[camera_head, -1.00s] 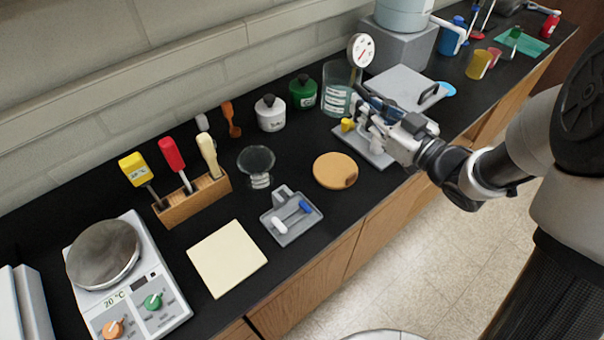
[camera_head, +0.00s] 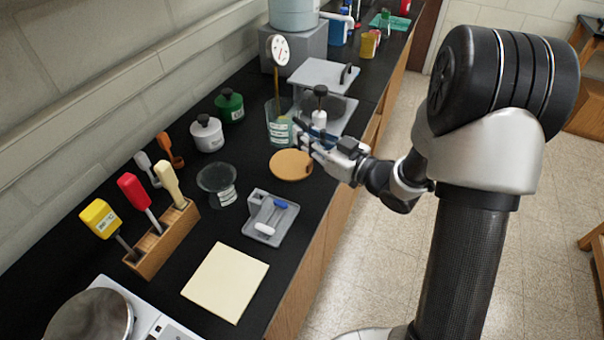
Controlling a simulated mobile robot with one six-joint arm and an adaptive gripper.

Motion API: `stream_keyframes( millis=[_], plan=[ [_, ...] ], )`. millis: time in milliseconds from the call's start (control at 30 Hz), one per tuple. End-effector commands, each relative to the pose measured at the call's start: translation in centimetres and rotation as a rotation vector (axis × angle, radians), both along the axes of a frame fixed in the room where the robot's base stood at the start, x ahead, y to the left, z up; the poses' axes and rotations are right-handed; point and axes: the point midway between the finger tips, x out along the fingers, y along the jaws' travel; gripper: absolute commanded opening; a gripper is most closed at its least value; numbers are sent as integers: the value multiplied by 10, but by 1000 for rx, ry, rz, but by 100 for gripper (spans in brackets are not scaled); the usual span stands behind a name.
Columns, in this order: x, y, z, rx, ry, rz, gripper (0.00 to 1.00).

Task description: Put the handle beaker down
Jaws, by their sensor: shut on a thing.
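The handle beaker (camera_head: 279,128) is a clear glass vessel with pale teal contents and a white label. It appears upright near the back of the black bench, behind the round cork mat (camera_head: 291,166). My gripper (camera_head: 303,133) is at its right side and is shut on it. The fingers hide the handle and the grip itself. I cannot tell whether the beaker's base touches the bench. A dial thermometer (camera_head: 280,50) rises behind or in the beaker; which one is unclear.
A grey hotplate device (camera_head: 345,112) stands behind and right of my gripper. White (camera_head: 207,134) and green (camera_head: 230,106) jars stand left of the beaker. The cork mat looks bare.

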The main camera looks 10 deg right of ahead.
Motion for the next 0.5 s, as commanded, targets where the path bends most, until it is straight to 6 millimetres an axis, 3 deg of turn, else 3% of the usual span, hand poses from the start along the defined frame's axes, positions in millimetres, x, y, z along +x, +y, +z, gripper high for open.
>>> stream_keyframes(
  millis=[33, 200, 500],
  plan=[
    [0, 0, -18, 3, 4, 1, 0],
    [0, 0, -52, 2, 1, 1, 0],
    [0, 0, -74, 1, -2, 1, 0]
  ],
)
